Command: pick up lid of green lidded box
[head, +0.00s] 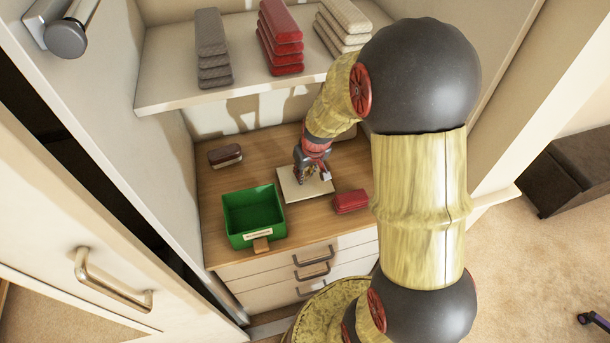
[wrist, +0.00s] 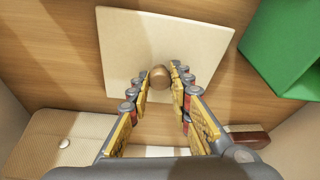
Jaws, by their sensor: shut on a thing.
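The green box (head: 253,216) stands open-topped on the wooden cabinet top, with a small label and a wooden tab on its front. Its green side shows at the top right of the wrist view (wrist: 283,45). The lid (head: 290,188) is a flat cream square just right of the box in the head view. In the wrist view the lid (wrist: 125,40) has a round brown knob (wrist: 159,75) near its edge. My gripper (head: 310,176) is above the lid, its fingers closed around the knob. I cannot tell whether the lid is lifted off the wood.
A red case (head: 351,201) lies right of the lid, and a brown and cream case (head: 225,155) lies behind the box. A shelf (head: 180,93) above holds stacked grey, red and cream cases. Cabinet walls close in the left side. Drawers with handles (head: 312,255) are below.

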